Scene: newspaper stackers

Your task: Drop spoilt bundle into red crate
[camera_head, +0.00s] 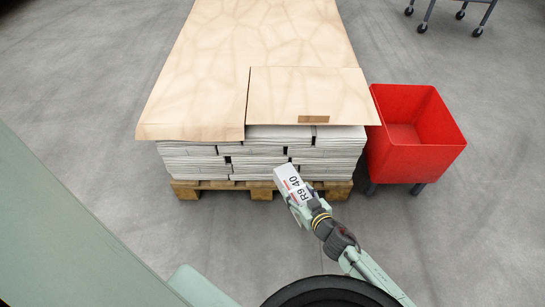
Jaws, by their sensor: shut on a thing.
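A small white bundle (289,178), marked "R9 40" with a bit of red print, is held at the end of my arm. My gripper (299,207) is shut on it; its pale green fingers show along the bundle's near end, and the far finger is partly hidden. The bundle is tilted in the picture and appears in front of the pallet stack. The red crate (427,160) stands to the right of the stack, up and to the right of my gripper. Its visible inside looks empty.
White stacked bundles (200,160) lie on a wooden pallet (215,189), covered by tan sheets (255,40). One sheet's right corner reaches close to the crate's left rim. A wheeled cart (450,8) is at top right. Grey floor is clear right of the crate.

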